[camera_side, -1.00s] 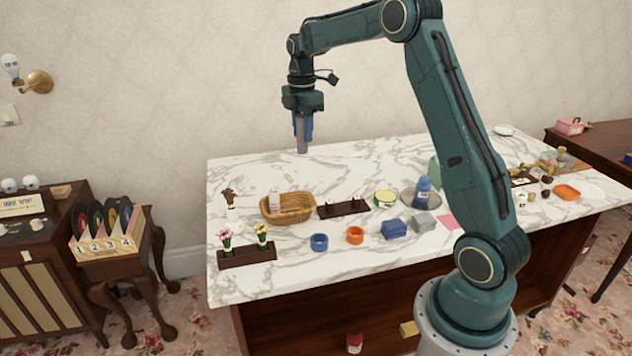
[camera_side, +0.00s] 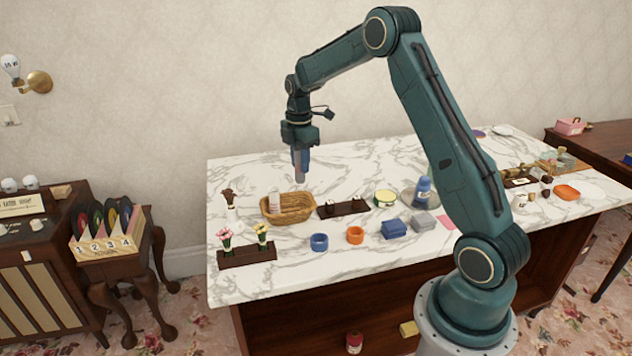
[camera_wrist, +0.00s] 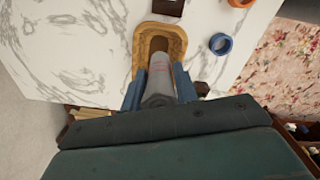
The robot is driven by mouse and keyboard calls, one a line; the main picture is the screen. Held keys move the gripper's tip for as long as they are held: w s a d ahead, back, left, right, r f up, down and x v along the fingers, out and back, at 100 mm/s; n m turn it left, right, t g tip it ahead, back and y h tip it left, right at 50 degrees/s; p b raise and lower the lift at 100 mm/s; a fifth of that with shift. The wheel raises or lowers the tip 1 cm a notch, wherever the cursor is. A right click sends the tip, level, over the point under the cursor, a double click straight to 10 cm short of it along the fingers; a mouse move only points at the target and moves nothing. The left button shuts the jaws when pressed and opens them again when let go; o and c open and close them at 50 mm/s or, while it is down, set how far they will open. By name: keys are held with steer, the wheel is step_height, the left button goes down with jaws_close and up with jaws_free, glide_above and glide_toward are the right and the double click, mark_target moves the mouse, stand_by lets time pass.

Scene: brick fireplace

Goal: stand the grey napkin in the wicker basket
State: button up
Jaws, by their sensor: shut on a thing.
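My gripper (camera_side: 300,165) is shut on the grey napkin (camera_side: 300,176), a rolled upright cylinder whose lower end sticks out below the fingers. The wicker basket (camera_side: 306,214) is an oval tan basket on the marble table. The napkin hangs above its back right part, clear of the rim. A pale pinkish-white roll (camera_side: 273,201) stands in the basket's left end. In the wrist view the grey napkin (camera_wrist: 158,88) sits between the blue fingers, with the basket rim (camera_wrist: 181,40) beyond it. The gripper and napkin hide part of the basket floor there.
A dark tray (camera_side: 342,209) stands just right of the basket. A blue ring (camera_side: 319,242), an orange ring (camera_side: 355,235) and a flower stand (camera_side: 246,257) are in front. A small brown-topped holder (camera_side: 230,203) is at left. The marble behind the basket is clear.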

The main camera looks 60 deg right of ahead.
steer(key=shift+f, duration=5.5)
steer(key=shift+f, duration=0.15)
steer(key=o, duration=0.7)
step_height(320, 180, up, 12)
steer(key=shift+f, duration=0.15)
steer(key=shift+r, duration=0.35)
